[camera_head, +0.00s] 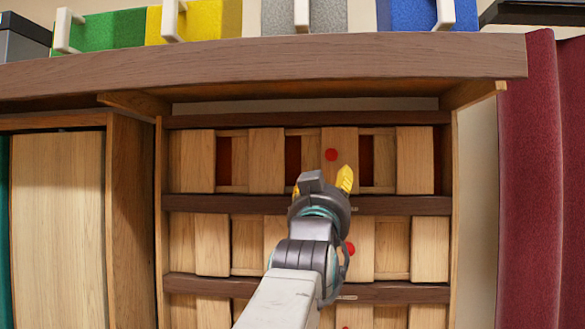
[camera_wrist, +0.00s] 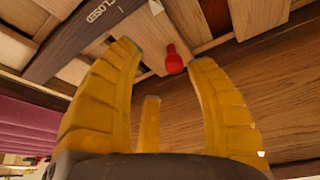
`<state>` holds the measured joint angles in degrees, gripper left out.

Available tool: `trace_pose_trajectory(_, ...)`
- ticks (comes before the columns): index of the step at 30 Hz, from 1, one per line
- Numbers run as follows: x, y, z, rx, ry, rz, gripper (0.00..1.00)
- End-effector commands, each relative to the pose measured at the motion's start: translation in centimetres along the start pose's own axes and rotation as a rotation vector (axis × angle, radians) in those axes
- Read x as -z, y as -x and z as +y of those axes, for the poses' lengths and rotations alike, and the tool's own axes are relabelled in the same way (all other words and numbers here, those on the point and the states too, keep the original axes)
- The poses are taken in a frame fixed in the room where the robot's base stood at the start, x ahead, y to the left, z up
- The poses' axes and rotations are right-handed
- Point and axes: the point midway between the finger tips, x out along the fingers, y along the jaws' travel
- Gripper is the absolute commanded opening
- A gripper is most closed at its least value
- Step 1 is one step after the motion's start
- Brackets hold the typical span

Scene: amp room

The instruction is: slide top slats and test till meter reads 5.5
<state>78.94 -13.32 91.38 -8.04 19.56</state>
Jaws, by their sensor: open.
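The top row of pale wooden slats (camera_head: 266,160) sits in a dark-framed cabinet, with dark reddish gaps between several slats. A red knob (camera_head: 331,154) is on one top slat. My gripper (camera_head: 322,184) is in front of the top row, just below that knob, with yellow fingers apart. In the wrist view my open gripper (camera_wrist: 165,54) has a red knob (camera_wrist: 174,60) showing between its fingertips, nearer the right one; nothing is held. Whether a finger touches the knob I cannot tell. No meter shows in either view.
Lower slat rows (camera_head: 430,248) have red knobs too, the middle one (camera_head: 347,248) partly behind my arm. A dark rail (camera_wrist: 85,40) carries the word CLOSED. A brown ledge (camera_head: 270,62) overhangs the slats, with coloured handled boxes (camera_head: 205,20) on top. A maroon curtain-like panel (camera_head: 530,180) stands right.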

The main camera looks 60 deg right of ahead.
Motion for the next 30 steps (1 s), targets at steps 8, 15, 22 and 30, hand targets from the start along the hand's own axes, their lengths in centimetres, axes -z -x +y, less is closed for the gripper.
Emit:
trace_pose_trajectory(8, 3.3, -1.6, -1.3, 0.018, 0.001, 0.045, 0.5)
trace_pose_trajectory(15, 3.4, -3.2, -1.3, 0.009, 0.003, 0.02, 0.5)
trace_pose_trajectory(22, 3.5, -6.2, -1.3, 0.009, 0.004, 0.02, 0.5)
trace_pose_trajectory(30, 3.4, -8.4, -1.3, 0.009, 0.003, 0.021, 0.5)
